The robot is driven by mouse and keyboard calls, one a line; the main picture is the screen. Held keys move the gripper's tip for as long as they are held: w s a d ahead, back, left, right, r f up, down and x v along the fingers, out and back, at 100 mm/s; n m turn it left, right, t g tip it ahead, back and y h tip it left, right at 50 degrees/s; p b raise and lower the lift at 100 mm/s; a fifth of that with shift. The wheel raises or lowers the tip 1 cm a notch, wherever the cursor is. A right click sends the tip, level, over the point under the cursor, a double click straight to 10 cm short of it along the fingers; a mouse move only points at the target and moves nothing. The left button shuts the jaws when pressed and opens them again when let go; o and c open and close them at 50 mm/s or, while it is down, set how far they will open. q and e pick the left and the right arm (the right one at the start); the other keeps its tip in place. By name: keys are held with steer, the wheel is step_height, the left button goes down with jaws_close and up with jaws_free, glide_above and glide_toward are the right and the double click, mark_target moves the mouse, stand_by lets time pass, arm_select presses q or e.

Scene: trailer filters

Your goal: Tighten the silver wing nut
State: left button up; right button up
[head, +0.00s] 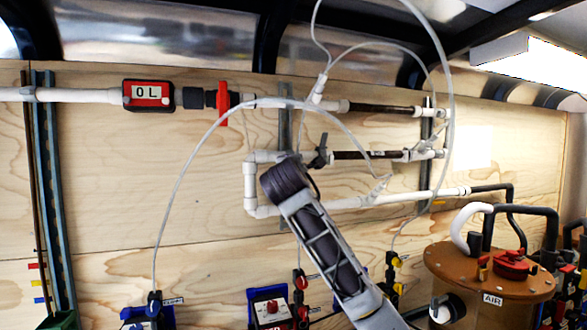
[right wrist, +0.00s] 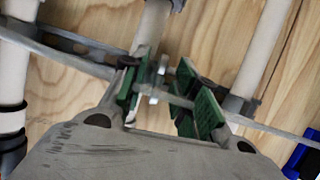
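In the right wrist view, a small silver piece that looks like the wing nut (right wrist: 160,75) sits between the two green-padded fingers of my right gripper (right wrist: 166,88). The left pad is close beside it, and a gap shows toward the right pad. I cannot tell whether either pad touches it. In the head view my right arm reaches up to the pipes on the wooden wall, and its wrist hides the fingers and the wing nut. My left gripper is in neither view.
White pipes (head: 340,203) run along the wooden wall, with a red-handled valve (head: 223,104) and a red meter (head: 148,95). Clear tubes (head: 176,190) loop around my arm. A brown-topped tank (head: 450,262) stands at the right. A metal strut (right wrist: 75,42) crosses behind the fingers.

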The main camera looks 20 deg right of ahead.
steer(key=shift+s+a, duration=0.1)
steer(key=shift+s, duration=0.05)
steer(key=v, duration=1.1)
steer(key=shift+s, duration=0.35)
steer(key=shift+f, duration=0.1)
